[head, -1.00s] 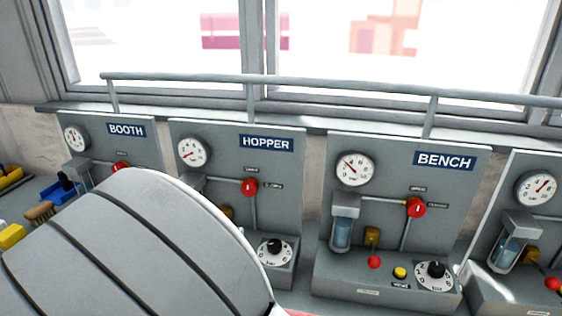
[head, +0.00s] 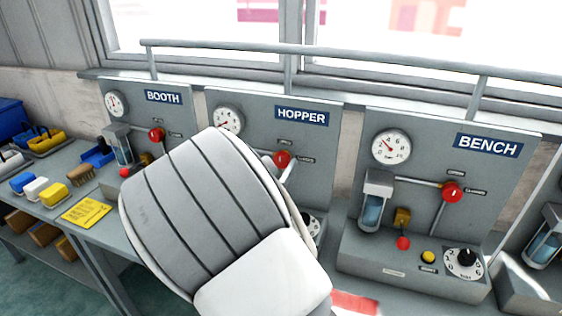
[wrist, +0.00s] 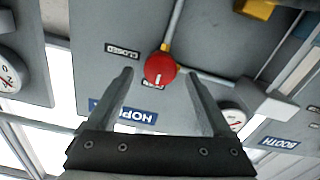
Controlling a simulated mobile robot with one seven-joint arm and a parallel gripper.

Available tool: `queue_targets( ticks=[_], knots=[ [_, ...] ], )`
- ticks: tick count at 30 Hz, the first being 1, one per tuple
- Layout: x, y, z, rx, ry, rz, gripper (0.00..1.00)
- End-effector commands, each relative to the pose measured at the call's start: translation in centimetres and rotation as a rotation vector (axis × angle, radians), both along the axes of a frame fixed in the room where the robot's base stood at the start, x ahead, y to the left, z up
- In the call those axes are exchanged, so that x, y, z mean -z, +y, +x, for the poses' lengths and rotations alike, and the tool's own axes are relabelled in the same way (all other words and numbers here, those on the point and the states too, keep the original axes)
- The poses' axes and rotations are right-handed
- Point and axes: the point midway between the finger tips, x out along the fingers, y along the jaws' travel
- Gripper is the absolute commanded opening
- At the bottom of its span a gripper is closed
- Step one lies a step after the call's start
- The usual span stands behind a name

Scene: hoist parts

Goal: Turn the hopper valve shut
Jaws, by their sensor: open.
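The hopper valve is a round red knob with a short white mark. In the head view the knob (head: 282,159) sits on the grey HOPPER panel (head: 262,119), just above my arm. In the wrist view the knob (wrist: 160,68) shows near the middle, its mark pointing to the partly hidden label below it, not to the CLOSED label (wrist: 122,51). My gripper (wrist: 160,75) is open, its two fingertips to either side of the knob in the picture. I cannot tell how far in front of it they are, and I see no contact. In the head view my arm hides the gripper.
The BOOTH panel (head: 170,118) stands left and the BENCH panel (head: 425,165) right, each with a similar red knob. A grey rail (head: 390,61) runs above the panels. A pressure gauge (head: 229,120) is on the hopper panel. Brushes and blocks lie on the left bench.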

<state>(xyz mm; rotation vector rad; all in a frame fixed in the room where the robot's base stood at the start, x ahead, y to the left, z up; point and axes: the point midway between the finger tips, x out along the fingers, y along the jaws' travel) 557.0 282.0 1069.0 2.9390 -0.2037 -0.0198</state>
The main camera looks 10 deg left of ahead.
Motion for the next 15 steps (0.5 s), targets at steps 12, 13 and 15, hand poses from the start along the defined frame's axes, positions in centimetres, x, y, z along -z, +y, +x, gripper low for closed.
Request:
queue_targets(
  ticks=[12, 13, 15],
  knots=[
    [0.0, -0.3, 1.8, 0.0, 0.0, 0.0, 0.84],
    [0.0, -0.3, 1.8, 0.0, 0.0, 0.0, 0.84],
    [0.0, -0.3, 1.8, 0.0, 0.0, 0.0, 0.8]
  ],
)
